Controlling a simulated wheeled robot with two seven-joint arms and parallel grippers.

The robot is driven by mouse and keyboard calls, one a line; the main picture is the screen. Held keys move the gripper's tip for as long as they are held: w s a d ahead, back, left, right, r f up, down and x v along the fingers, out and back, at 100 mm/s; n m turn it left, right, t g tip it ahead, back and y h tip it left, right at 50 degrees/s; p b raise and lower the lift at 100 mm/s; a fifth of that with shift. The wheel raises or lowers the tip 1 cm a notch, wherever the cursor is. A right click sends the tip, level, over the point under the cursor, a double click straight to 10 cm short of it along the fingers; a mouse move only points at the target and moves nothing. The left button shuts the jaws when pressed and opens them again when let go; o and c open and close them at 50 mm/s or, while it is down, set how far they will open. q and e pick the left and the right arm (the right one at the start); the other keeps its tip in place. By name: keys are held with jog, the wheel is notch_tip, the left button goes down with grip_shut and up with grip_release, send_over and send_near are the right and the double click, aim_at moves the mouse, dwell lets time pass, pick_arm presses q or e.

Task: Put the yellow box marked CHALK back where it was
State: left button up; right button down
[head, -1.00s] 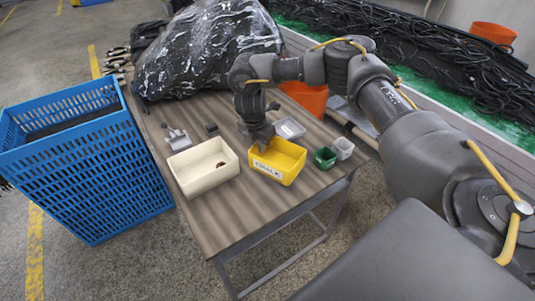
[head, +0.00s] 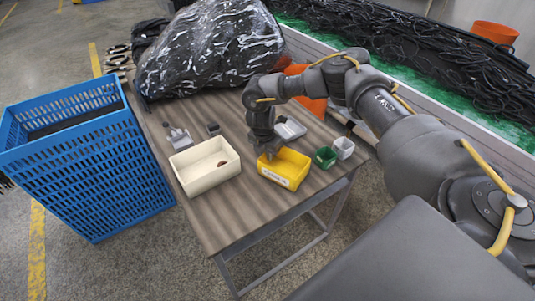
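The yellow box (head: 286,181) marked CHALK is upright near the right front edge of the table, with its label facing the front. It is close to the small green cup (head: 325,158) on its right. My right gripper (head: 269,152) comes down from above onto the box's back left wall and appears shut on it. The fingertips are partly hidden by the wrist and box wall. I cannot tell whether the box touches the table top. My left gripper is not in view.
A cream box (head: 205,184) stands left of the yellow box, with bare table (head: 232,220) between and in front. A light grey cup (head: 344,148) and a grey tray (head: 290,130) are nearby. A blue crate (head: 100,175) stands left of the table.

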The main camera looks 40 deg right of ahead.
jog(key=shift+f, duration=0.2)
jog(key=c, duration=1.6)
grip_release()
jog(key=shift+c, duration=0.2)
jog(key=shift+r, duration=0.25)
jog(key=r, duration=0.3)
jog(key=a+r, duration=0.1)
jog(key=r, duration=0.6)
jog(key=shift+s+a+r, duration=0.15)
jog(key=shift+s+a, duration=0.1)
jog(key=shift+a, duration=0.05)
jog(key=shift+s+a+r, duration=0.1)
jog(key=shift+a+r, duration=0.05)
jog(key=shift+r, duration=0.6)
